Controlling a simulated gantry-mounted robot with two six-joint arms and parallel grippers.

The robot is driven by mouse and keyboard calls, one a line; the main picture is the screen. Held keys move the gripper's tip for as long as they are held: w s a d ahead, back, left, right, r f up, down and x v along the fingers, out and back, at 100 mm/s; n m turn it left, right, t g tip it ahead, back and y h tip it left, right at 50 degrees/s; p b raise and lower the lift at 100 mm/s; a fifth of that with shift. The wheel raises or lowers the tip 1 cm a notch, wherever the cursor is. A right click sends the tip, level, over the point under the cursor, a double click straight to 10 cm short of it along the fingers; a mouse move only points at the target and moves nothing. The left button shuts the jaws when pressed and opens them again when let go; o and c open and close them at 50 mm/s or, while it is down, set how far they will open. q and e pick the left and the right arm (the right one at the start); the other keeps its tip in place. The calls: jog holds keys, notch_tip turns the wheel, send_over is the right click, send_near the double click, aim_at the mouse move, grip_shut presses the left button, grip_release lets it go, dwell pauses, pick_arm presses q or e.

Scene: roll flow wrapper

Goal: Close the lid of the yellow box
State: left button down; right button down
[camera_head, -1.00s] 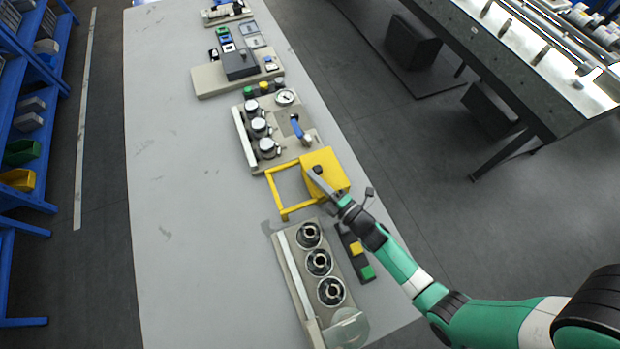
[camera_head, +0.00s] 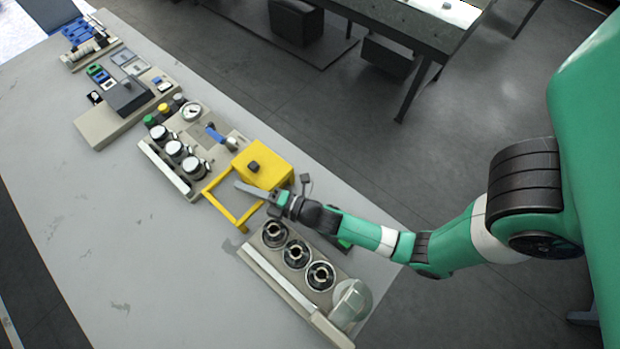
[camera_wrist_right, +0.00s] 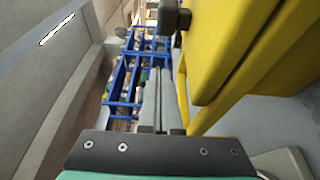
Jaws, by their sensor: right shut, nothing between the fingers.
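The yellow box (camera_head: 270,163) stands near the table's far edge, with a black knob (camera_head: 253,167) on it. An open yellow frame (camera_head: 226,209) extends from its left side; I cannot tell whether this is part of the lid. My right gripper (camera_head: 239,186) is shut and empty, its fingers pointing left beside the box and over the frame, apart from the knob. In the right wrist view the shut fingers (camera_wrist_right: 157,75) lie left of the yellow body (camera_wrist_right: 225,60), with the knob (camera_wrist_right: 170,17) above. A dark seam crosses the yellow body there. My left gripper is out of view.
A unit with three round black-and-silver holders (camera_head: 295,254) stands just in front of the box. A panel with a gauge (camera_head: 192,111) and a blue lever (camera_head: 214,133) stands behind-left. The table's left part (camera_head: 110,220) is clear.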

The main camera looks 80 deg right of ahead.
jog(key=s+a+p, duration=0.2)
jog(key=s, duration=1.7)
jog(key=shift+s, duration=0.15)
jog(key=shift+a, duration=0.1)
